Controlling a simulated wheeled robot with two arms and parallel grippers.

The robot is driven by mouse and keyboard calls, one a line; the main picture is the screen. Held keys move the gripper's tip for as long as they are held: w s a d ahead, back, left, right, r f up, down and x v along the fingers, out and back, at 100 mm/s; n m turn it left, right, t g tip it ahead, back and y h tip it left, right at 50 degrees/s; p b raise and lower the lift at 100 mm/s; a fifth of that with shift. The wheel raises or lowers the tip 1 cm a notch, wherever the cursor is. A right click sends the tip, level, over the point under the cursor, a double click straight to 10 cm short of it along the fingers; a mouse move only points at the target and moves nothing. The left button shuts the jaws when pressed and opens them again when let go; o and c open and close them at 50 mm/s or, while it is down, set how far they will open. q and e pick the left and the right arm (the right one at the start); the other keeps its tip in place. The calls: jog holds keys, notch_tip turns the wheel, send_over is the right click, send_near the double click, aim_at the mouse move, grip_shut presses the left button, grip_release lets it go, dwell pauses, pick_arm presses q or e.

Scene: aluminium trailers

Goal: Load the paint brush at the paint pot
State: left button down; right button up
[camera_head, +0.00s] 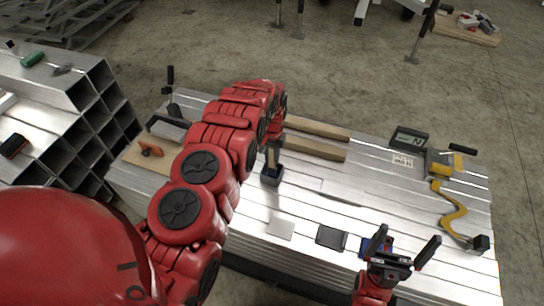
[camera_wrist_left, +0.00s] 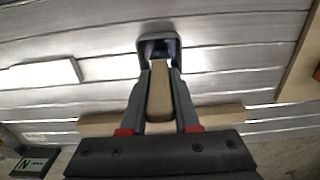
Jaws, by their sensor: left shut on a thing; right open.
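The paint pot (camera_head: 272,179) is a small dark blue square cup standing on the aluminium trailer bed. It also shows in the left wrist view (camera_wrist_left: 172,44), beyond my fingertips. My left gripper (camera_head: 273,150) is directly above the pot, pointing down, and is shut on the brush. The brush's tan wooden handle (camera_wrist_left: 160,92) lies between the two fingers in the left wrist view, and its far end reaches the pot opening. The bristles are hidden, so I cannot tell how deep they are. My right gripper (camera_head: 402,252) is open and empty at the lower right.
Two wooden bars (camera_head: 318,128) lie behind the pot. A black display device (camera_head: 409,139) and a yellow curved tool (camera_head: 452,212) lie to the right. A dark square (camera_head: 331,237) and pale square plate (camera_head: 281,228) lie in front. Bare metal is clear right of the pot.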

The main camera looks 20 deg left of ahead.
pick_arm(q)
jog(key=shift+r+p, duration=1.25)
jog(key=shift+r, duration=1.6)
